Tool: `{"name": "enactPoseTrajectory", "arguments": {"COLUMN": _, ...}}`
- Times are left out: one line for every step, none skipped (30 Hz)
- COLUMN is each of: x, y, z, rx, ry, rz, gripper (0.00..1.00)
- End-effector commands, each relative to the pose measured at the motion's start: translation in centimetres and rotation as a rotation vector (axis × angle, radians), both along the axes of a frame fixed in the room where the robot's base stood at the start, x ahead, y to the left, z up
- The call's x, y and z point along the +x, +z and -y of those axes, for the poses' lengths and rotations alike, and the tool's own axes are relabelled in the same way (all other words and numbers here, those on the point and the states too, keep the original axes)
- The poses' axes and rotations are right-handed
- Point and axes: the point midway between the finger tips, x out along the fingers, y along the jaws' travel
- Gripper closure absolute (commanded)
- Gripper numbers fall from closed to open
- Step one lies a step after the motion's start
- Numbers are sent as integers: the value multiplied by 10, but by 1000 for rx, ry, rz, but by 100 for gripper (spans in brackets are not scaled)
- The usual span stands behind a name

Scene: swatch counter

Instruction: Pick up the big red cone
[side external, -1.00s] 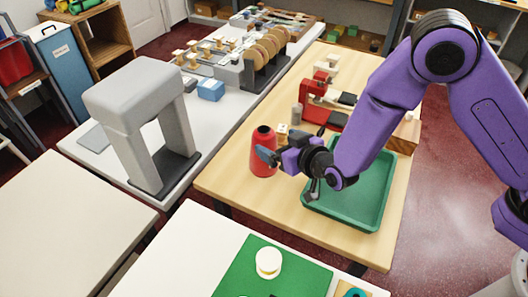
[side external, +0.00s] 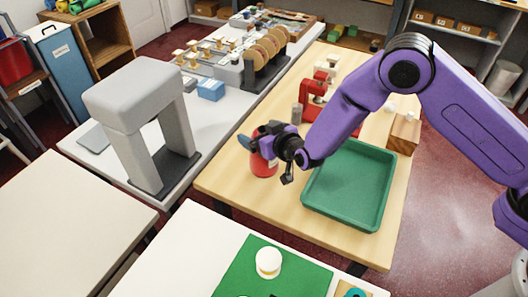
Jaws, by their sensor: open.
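The big red cone (side external: 263,167) stands upright near the left edge of the wooden table, left of the green tray. Its upper part is hidden behind my gripper (side external: 252,144). My gripper is open, with its fingers pointing left at the height of the cone's top. One finger shows just left of the cone's top. I cannot tell whether the fingers touch the cone or are around it.
The empty green tray (side external: 318,196) lies right of the cone. A grey cylinder (side external: 296,114) and a red device (side external: 313,98) stand behind. A grey arch-shaped stand (side external: 138,100) is on the white table at left. Bare wood lies in front of the cone.

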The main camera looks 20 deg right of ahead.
Motion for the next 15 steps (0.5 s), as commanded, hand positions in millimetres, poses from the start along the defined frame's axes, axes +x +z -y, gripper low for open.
{"name": "enactPoseTrajectory", "arguments": {"x": 1, "y": 0, "z": 0, "rx": 0, "ry": 0, "rz": 1, "gripper": 5}}
{"name": "enactPoseTrajectory", "arguments": {"x": 1, "y": 0, "z": 0, "rx": 0, "ry": 0, "rz": 1, "gripper": 5}}
{"name": "enactPoseTrajectory", "arguments": {"x": 1, "y": 0, "z": 0, "rx": 0, "ry": 0, "rz": 1, "gripper": 5}}
{"name": "enactPoseTrajectory", "arguments": {"x": 1, "y": 0, "z": 0, "rx": 0, "ry": 0, "rz": 1, "gripper": 5}}
{"name": "enactPoseTrajectory", "arguments": {"x": 1, "y": 0, "z": 0, "rx": 0, "ry": 0, "rz": 1, "gripper": 5}}
{"name": "enactPoseTrajectory", "arguments": {"x": 1, "y": 0, "z": 0, "rx": 0, "ry": 0, "rz": 1, "gripper": 5}}
{"name": "enactPoseTrajectory", "arguments": {"x": 1, "y": 0, "z": 0, "rx": 0, "ry": 0, "rz": 1, "gripper": 5}}
{"name": "enactPoseTrajectory", "arguments": {"x": 1, "y": 0, "z": 0, "rx": 0, "ry": 0, "rz": 1, "gripper": 12}}
{"name": "enactPoseTrajectory", "arguments": {"x": 1, "y": 0, "z": 0, "rx": 1, "ry": 0, "rz": 1, "gripper": 25}}
{"name": "enactPoseTrajectory", "arguments": {"x": 1, "y": 0, "z": 0, "rx": 1, "ry": 0, "rz": 1, "gripper": 35}}
{"name": "enactPoseTrajectory", "arguments": {"x": 1, "y": 0, "z": 0, "rx": 1, "ry": 0, "rz": 1, "gripper": 45}}
{"name": "enactPoseTrajectory", "arguments": {"x": 1, "y": 0, "z": 0, "rx": 1, "ry": 0, "rz": 1, "gripper": 58}}
{"name": "enactPoseTrajectory", "arguments": {"x": 1, "y": 0, "z": 0, "rx": 1, "ry": 0, "rz": 0, "gripper": 67}}
{"name": "enactPoseTrajectory", "arguments": {"x": 1, "y": 0, "z": 0, "rx": 1, "ry": 0, "rz": 0, "gripper": 77}}
{"name": "enactPoseTrajectory", "arguments": {"x": 1, "y": 0, "z": 0, "rx": 1, "ry": 0, "rz": 0, "gripper": 90}}
